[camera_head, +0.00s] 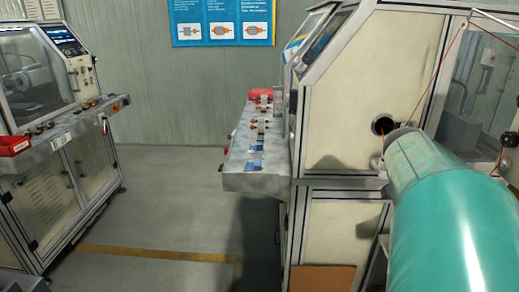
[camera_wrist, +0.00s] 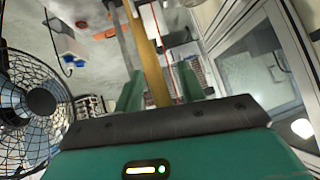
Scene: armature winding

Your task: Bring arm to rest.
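My gripper (camera_wrist: 160,88) shows in the wrist view, with a dark bar and a teal body below its two green fingers. The fingers stand well apart, and I see nothing held between them. A yellow-brown strip shows in the gap behind them and looks like a floor line.
A winding machine (camera_head: 345,120) with a shelf of small parts (camera_head: 258,180) stands at centre right. A big teal cylinder (camera_head: 440,210) is in front of it. Another machine (camera_head: 75,165) with a red bin (camera_head: 14,146) stands left. Clear floor (camera_head: 170,210) lies between. A black fan (camera_wrist: 38,102) is close in the wrist view.

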